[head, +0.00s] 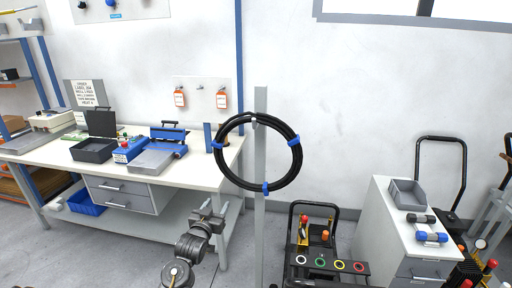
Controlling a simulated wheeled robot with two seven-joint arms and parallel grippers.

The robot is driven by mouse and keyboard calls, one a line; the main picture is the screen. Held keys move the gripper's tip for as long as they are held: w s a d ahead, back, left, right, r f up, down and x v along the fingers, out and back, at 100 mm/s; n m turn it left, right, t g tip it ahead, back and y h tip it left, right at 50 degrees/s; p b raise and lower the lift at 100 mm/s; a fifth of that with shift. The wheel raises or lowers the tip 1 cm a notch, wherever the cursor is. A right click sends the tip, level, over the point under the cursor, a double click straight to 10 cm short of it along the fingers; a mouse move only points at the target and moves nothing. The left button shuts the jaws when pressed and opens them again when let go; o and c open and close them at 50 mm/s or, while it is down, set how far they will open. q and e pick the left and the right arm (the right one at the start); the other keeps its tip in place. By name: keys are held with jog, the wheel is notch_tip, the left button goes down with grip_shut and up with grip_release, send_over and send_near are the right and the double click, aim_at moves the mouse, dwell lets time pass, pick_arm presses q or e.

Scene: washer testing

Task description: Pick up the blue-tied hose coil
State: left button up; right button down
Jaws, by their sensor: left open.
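The hose coil (294,134) is a black ring of several loops with blue ties on it. It hangs in the head view from the upper part of a grey upright post (260,230), right of the workbench. My left gripper (209,214) is below and to the left of the coil, apart from it, open and with nothing visible in it. My right gripper is not in the picture.
A white workbench (215,170) with trays and a blue device (130,149) stands at the left. A black-framed cart (327,265) with coloured rings is right of the post. A white cabinet (380,225) with a grey tray stands farther right.

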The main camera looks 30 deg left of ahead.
pick_arm(q)
jog(key=t+y, duration=0.1)
jog(key=t, duration=0.1)
send_near(217, 162)
jog(key=shift+n, duration=0.3)
jog(key=p+x, duration=0.5)
jog(key=x, duration=0.6)
jog(key=shift+f, duration=0.15)
jog(key=shift+w+a, duration=0.2)
jog(key=shift+w, duration=0.1)
jog(key=c, duration=1.1)
grip_shut()
